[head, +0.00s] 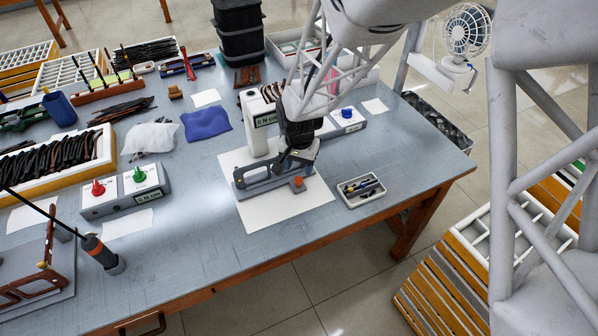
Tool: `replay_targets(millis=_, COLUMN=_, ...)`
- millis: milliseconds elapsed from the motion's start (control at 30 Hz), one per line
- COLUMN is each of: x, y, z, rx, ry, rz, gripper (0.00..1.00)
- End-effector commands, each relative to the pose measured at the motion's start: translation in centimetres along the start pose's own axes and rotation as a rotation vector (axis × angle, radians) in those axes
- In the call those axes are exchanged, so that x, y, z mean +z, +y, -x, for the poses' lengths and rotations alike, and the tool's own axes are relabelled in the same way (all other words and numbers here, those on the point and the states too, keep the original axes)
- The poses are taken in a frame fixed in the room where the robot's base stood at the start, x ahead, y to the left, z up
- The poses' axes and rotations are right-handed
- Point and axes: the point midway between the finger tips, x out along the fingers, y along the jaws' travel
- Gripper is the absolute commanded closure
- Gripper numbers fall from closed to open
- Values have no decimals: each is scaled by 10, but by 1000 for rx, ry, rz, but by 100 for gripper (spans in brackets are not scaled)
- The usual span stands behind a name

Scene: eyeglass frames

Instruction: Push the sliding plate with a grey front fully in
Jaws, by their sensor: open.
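A dark grey fixture (258,190) with an upright, slotted grey front lies on a white sheet (285,213) on the table. An orange knob (298,182) is at its right end. This looks like the sliding plate, but I cannot tell how far in it is. A white post with a force display (258,120) stands behind it. My gripper (288,166) is open, pointing down just above and behind the fixture's right half. Its fingertips are small and partly merge with the dark fixture, so I cannot tell whether they touch it.
A small white tray of tools (361,191) stands right of the sheet. A box with red and green knobs (125,190) stands left, and a box with a blue knob (347,119) behind right. The table front is mostly clear.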

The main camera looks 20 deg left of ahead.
Motion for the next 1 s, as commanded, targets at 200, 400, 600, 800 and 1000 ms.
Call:
replay_targets(millis=200, x=0, y=0, z=18, rx=-1, ry=1, rz=0, gripper=48)
replay_targets(millis=400, x=0, y=0, z=22, rx=-1, ry=1, rz=0, gripper=48)
replay_targets(millis=600, x=0, y=0, z=22, rx=-1, ry=1, rz=0, gripper=48)
replay_targets(millis=800, x=0, y=0, z=22, rx=-1, ry=1, rz=0, gripper=48)
replay_targets(millis=1000, x=-2, y=7, z=29, rx=-4, ry=5, rz=-1, gripper=48)
